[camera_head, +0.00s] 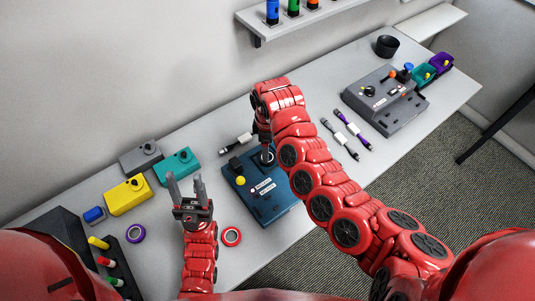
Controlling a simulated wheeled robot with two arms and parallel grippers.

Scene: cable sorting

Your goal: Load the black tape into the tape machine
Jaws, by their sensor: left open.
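The dark blue machine (262,203) on the table has a yellow button (240,181) and small labels; it looks like the tape machine. My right gripper (266,150) points down at its back part, over a round fitting. The arm hides much of this spot, so I cannot see whether the jaws hold anything. I cannot make out a black tape for certain; it may be hidden at the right gripper. My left gripper (185,181) is open and empty, left of the machine, with its fingers pointing up in the picture.
A red tape roll (231,236) and a purple one (135,232) lie near the front. Yellow (128,196), teal (176,166) and grey (140,157) boxes stand left. Cables (345,137) and a grey machine (386,99) are at right. A shelf (300,20) hangs behind.

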